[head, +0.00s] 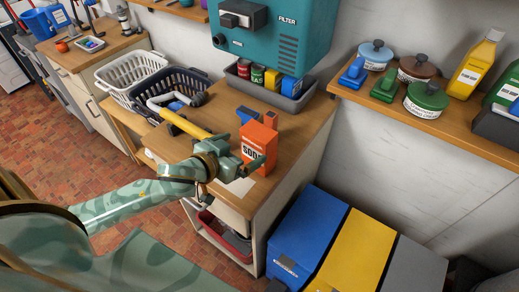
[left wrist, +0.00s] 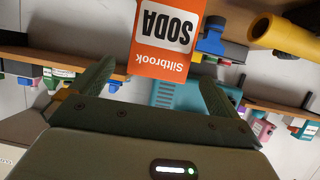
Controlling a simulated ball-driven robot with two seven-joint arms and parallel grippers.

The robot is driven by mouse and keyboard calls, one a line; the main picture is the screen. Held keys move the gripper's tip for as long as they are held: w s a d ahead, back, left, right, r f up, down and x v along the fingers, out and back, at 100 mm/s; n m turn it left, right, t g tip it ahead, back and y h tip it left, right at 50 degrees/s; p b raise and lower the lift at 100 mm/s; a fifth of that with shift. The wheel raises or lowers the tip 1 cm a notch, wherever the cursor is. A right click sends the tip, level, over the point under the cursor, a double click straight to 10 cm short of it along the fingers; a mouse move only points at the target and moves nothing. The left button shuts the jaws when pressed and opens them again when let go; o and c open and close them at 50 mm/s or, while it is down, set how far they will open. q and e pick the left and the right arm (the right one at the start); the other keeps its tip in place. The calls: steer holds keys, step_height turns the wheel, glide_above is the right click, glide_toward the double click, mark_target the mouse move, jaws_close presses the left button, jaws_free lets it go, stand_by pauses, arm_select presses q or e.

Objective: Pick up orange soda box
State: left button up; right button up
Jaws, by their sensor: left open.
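The orange soda box (head: 259,143) stands upright on the wooden counter, near its front edge. Its white label reads SODA. My left gripper (head: 248,167) is open just in front of the box and covers its lower part in the head view. In the left wrist view the box (left wrist: 166,38) appears upside down, just beyond the open left gripper (left wrist: 155,76) and roughly between its two fingers. I cannot tell whether either finger touches it. My right gripper is not in view.
A grey tray (head: 262,91) of cans stands at the back, below a teal filter unit (head: 285,38). Blue, yellow and grey bins (head: 308,232) stand at the right.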

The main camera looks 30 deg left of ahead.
mark_target(252, 144)
arm_select(q)
steer(key=b+x, duration=0.1)
steer(key=x, duration=0.7)
steer(key=shift+w+f+b, duration=0.15)
steer(key=shift+w+b, duration=0.15)
steer(key=shift+b, duration=0.05)
steer(key=shift+s, duration=0.1)
steer(key=shift+c, duration=0.9)
steer(key=c, duration=1.1)
